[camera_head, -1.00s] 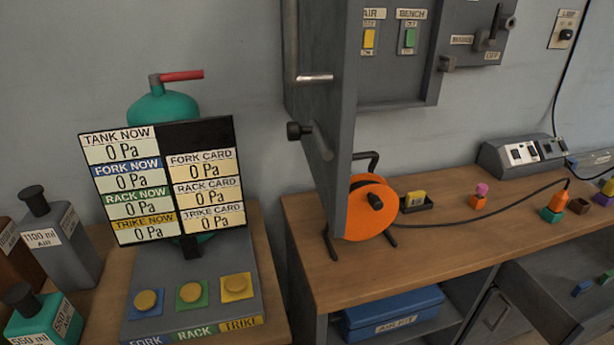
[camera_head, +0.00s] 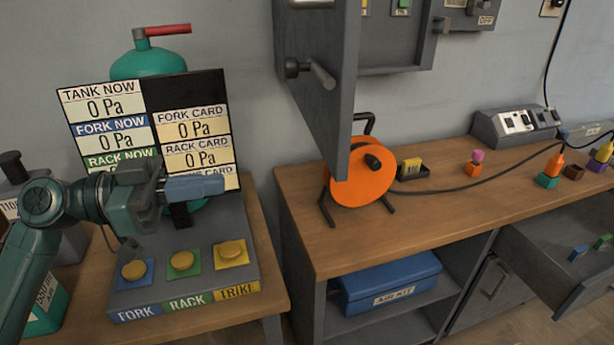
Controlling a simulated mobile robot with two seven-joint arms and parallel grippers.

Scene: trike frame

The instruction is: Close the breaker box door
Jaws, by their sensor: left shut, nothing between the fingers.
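The breaker box door (camera_head: 322,75) stands open, swung out from the wall toward me. It carries a dark round knob and a grey rod-like handle (camera_head: 322,75) on its left face. The breaker box (camera_head: 398,55) is behind it to the right, its top cut off by the picture's edge; parts of its switches show. My left gripper (camera_head: 205,186) is shut and empty in front of the pressure display, left of the door and lower than it, clearly apart from it. My right gripper is not in view.
The pressure display (camera_head: 108,108) and a console with several buttons (camera_head: 182,262) stand by my left arm. An orange cable reel (camera_head: 360,182) sits on the workbench (camera_head: 440,208) below the door. An open drawer (camera_head: 560,255) juts out at right.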

